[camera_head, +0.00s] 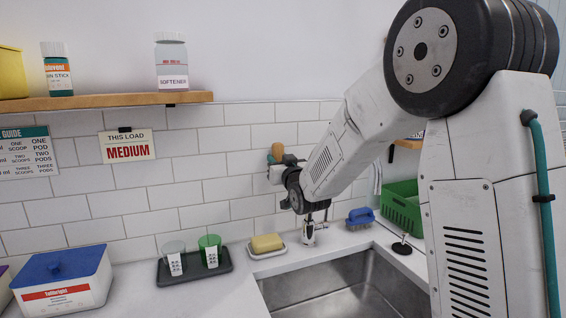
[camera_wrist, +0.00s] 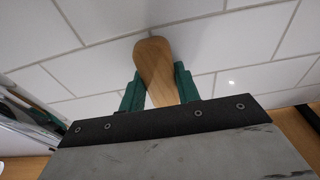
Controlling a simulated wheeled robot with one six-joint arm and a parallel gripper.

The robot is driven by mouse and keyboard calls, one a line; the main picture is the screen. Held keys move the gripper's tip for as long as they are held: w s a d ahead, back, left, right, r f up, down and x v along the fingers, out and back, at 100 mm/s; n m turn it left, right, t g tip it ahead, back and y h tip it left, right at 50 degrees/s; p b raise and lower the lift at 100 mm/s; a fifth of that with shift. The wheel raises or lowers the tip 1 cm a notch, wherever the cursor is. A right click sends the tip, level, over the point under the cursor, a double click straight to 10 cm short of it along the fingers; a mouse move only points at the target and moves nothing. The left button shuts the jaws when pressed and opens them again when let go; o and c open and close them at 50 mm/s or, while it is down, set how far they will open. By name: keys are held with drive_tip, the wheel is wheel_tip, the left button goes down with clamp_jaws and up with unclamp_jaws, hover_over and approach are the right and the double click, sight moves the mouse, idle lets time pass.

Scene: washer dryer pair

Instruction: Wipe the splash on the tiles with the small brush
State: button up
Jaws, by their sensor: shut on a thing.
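My gripper (camera_head: 274,161) is up at the white wall tiles (camera_head: 228,190), left of the arm's forearm. In the wrist view its two green fingers (camera_wrist: 159,86) are shut on the small brush (camera_wrist: 155,62), of which a rounded wooden part shows. The brush (camera_head: 278,149) shows as a small brown piece at the gripper in the head view. Its bristles are hidden. It is close to the tiles, but I cannot tell whether it touches them. I cannot make out a splash on the tiles in either view.
Below are a steel sink (camera_head: 330,283), a yellow sponge on a dish (camera_head: 266,243), a dark tray with two cups (camera_head: 194,270), a blue brush (camera_head: 360,217) and a green crate (camera_head: 400,207). A wooden shelf (camera_head: 110,101) with bottles is at upper left.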

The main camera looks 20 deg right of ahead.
sight(255, 158)
drive_tip(key=shift+a, duration=3.15)
drive_tip(key=shift+s+f, duration=0.1)
drive_tip(key=shift+s, duration=2.85)
drive_tip(key=shift+s, duration=0.1)
drive_tip(key=s, duration=0.2)
drive_tip(key=shift+s, duration=0.4)
